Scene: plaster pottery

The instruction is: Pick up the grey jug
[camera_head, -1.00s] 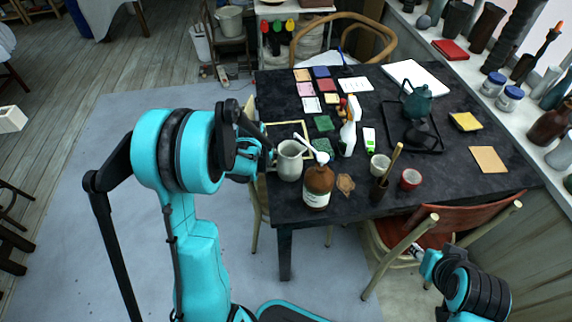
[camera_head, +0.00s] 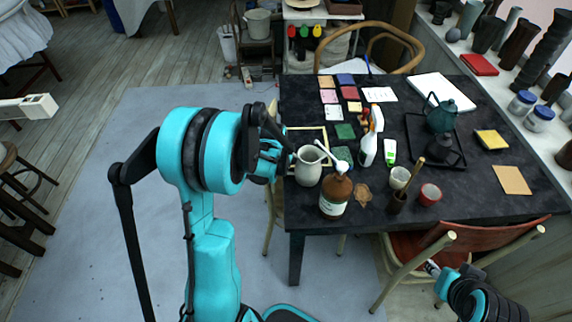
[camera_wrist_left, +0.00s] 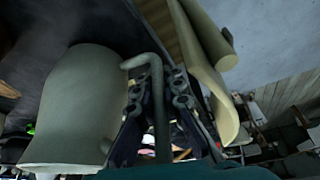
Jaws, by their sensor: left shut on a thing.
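The grey jug (camera_head: 308,166) is a pale grey pitcher near the table's left front corner, looking about upright. My left gripper (camera_head: 290,156) is at its left side. In the left wrist view the jug (camera_wrist_left: 82,108) fills the left, and its handle runs down between the fingers of my left gripper (camera_wrist_left: 158,105), which is shut on it. I cannot tell whether the jug's base touches the table. The tip of my right arm (camera_head: 440,272) shows at the bottom right, low by the chair; its fingers are too unclear to read.
A brown bottle (camera_head: 335,196) stands close to the jug's right front. A white spray bottle (camera_head: 369,145), cups and coloured tiles lie farther right on the dark table (camera_head: 465,205). A teal teapot (camera_head: 441,115) is at the right. A chair (camera_head: 420,250) stands at the front. Floor left of the table is clear.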

